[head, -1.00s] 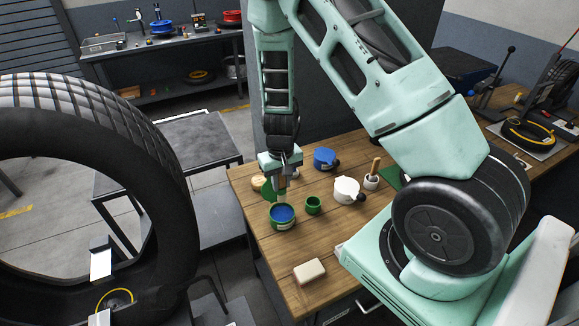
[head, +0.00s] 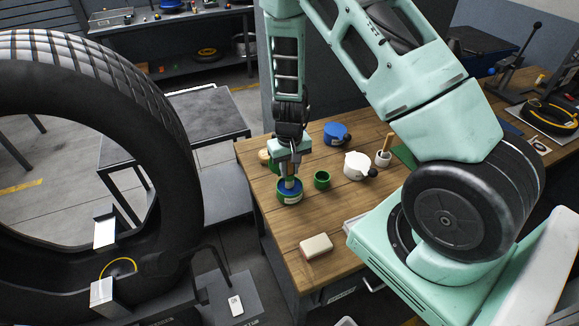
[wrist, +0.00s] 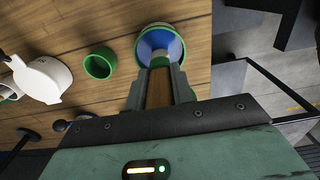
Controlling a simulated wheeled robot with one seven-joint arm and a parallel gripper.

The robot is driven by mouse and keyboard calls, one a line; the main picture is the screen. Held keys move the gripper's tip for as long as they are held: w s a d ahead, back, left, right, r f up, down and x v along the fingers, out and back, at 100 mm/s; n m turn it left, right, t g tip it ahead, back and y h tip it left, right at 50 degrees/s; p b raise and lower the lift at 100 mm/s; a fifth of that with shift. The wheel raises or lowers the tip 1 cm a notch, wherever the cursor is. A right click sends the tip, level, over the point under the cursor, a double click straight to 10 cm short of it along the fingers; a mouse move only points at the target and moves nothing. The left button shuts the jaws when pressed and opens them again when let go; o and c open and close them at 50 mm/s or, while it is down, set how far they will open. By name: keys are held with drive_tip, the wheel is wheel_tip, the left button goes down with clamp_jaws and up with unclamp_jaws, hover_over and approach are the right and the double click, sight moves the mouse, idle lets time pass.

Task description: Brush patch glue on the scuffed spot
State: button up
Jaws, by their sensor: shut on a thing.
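My gripper (head: 288,172) is shut on a brush, whose brown wooden handle (wrist: 159,88) shows between the fingers in the wrist view. It points down into a round green tin (head: 290,197) with blue inside, near the bench's left edge. The tin also shows in the wrist view (wrist: 142,58). The brush's lower end is hidden, so I cannot tell how deep it reaches. The large black tyre (head: 165,110) stands upright at the left. A yellow ring mark (head: 118,260) shows on its inner side; the scuff itself is too small to make out.
The wooden bench (head: 345,215) also holds a small green cup (head: 322,179), a white pot (head: 356,166), a blue container (head: 335,134), a white holder with a wooden-handled tool (head: 384,157) and a pale block (head: 316,247). Its front middle is mostly clear.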

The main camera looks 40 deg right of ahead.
drive_tip(key=shift+f+b, duration=0.55)
idle(2.0)
drive_tip(key=shift+r, duration=0.1)
drive_tip(key=shift+r+p, duration=2.7)
drive_tip(key=shift+r, duration=0.75)
